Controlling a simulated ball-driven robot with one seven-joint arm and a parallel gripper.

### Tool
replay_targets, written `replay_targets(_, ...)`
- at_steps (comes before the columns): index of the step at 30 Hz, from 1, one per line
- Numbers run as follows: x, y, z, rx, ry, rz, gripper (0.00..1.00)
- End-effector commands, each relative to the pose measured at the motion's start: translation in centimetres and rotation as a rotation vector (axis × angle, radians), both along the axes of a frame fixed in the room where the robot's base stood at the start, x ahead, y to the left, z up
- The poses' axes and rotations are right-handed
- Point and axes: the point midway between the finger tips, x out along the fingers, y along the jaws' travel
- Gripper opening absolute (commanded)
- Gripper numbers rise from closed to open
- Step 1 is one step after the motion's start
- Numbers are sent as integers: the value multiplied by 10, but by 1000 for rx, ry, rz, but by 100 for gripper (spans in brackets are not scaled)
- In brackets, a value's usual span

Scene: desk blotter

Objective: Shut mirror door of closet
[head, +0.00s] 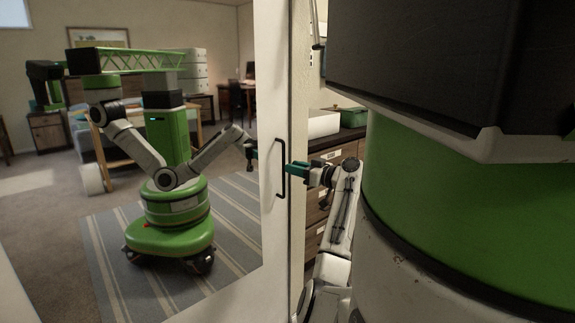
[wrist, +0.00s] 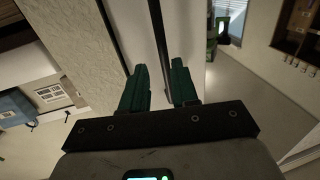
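The mirror door (head: 270,60) stands at the left in the head view, with a white frame and a large mirror pane that reflects my body and the room. A black bar handle (head: 279,185) sits on its frame. My gripper (head: 290,167) has teal fingers and points left, close to the handle's right side. In the wrist view my gripper (wrist: 160,68) shows its two fingers apart, with a dark upright strip running between and beyond them. I cannot tell whether that strip is the handle, or whether the fingers touch anything.
Behind my arm are wooden drawers (head: 317,207) with a white box (head: 323,123) and a green box (head: 348,116) on top. My own body blocks the right of the head view. The mirror reflects a striped rug and open floor.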

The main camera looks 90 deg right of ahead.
Motion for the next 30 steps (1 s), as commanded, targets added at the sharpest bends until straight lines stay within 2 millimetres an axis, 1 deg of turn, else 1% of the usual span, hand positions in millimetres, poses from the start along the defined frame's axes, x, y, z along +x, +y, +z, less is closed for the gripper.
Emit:
replay_targets(1, -9, 6, 1, 1, 1, -4, 29)
replay_targets(3, -20, 15, 1, 1, 0, -3, 29)
replay_targets(6, -32, 25, 1, 1, 1, -3, 29)
replay_targets(10, -44, 34, 0, 1, 0, -2, 29)
replay_targets(15, -49, 38, 0, 1, 1, -1, 29)
replay_targets(30, -49, 38, 0, 1, 1, -1, 29)
